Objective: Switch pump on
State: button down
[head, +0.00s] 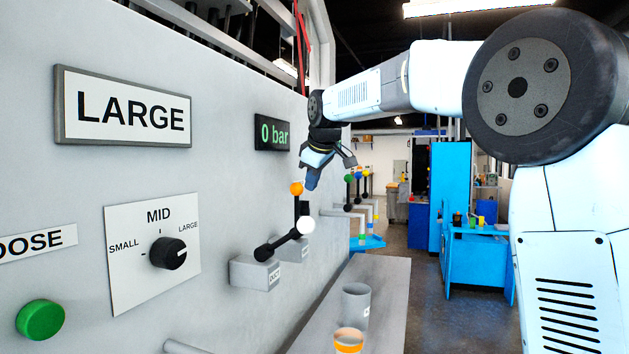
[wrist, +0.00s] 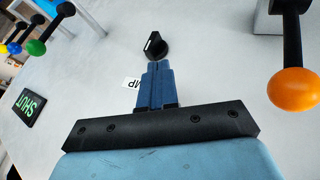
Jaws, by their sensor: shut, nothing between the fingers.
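In the wrist view a small black knob (wrist: 157,46) with a white mark sits on the pale panel. A white label (wrist: 131,83), partly hidden by my fingers, shows the letters "MP" upside down beside it. My gripper (wrist: 156,67) is shut and empty, its blue fingertips right at the knob's near edge. I cannot tell whether they touch it. In the head view my gripper (head: 312,184) points down close to the panel, past the "0 bar" display (head: 272,132). The pump knob cannot be made out there.
An orange-ball lever (wrist: 294,90) is at the wrist view's right. Green-ball (wrist: 36,47) and other levers and a "SHUT" display (wrist: 29,106) are at left. In the head view, a white-ball lever (head: 306,224), a size dial (head: 167,253) and green button (head: 40,320) stick out.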

aim_at(307, 211)
jog(key=x, duration=0.7)
jog(key=shift+d, duration=0.4)
jog(key=shift+a, duration=0.35)
jog(key=shift+w+r, duration=0.1)
jog(key=shift+g, duration=0.3)
